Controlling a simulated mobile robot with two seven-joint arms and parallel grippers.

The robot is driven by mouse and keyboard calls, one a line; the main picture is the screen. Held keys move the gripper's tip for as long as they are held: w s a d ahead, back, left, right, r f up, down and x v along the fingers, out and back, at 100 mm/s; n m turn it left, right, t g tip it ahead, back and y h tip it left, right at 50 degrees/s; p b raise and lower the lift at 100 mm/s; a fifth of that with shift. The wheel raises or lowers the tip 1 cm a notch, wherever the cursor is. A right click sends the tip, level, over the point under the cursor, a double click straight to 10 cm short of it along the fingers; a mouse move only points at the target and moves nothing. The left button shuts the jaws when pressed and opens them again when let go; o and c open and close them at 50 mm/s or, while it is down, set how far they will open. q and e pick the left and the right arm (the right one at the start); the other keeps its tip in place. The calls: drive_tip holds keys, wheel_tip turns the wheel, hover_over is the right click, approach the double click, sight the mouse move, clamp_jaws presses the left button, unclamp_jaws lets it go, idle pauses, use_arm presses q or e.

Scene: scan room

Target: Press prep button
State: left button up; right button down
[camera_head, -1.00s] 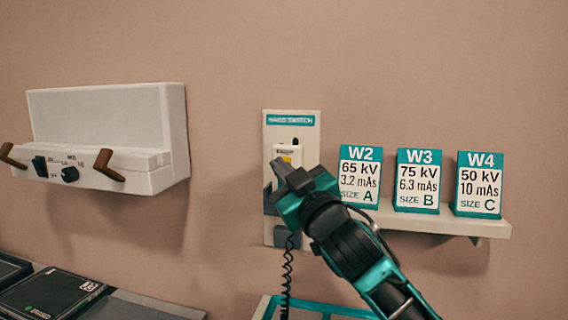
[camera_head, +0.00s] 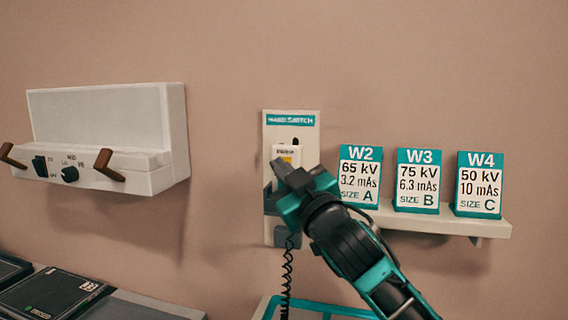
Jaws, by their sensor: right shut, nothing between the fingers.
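No button marked prep can be made out. My left gripper is not in view.
Cards W2 (camera_head: 359,180), W3 (camera_head: 417,181) and W4 (camera_head: 479,184) stand on a shelf (camera_head: 436,222) right of the switch. A white wall box (camera_head: 105,120) with knobs and brown handles is at left. Dark panels (camera_head: 50,291) lie lower left, a teal-rimmed frame (camera_head: 262,308) below.

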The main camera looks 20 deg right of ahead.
drive_tip(key=shift+w+d, duration=0.25)
drive_tip(key=shift+w, duration=0.1)
idle(0.6)
drive_tip(key=shift+w+d+p, duration=0.3)
drive_tip(key=shift+w+p, duration=0.1)
drive_tip(key=shift+w, duration=0.05)
idle(0.3)
drive_tip(key=shift+s, duration=0.1)
drive_tip(key=shift+s+a, duration=0.5)
drive_tip(key=shift+s, duration=0.2)
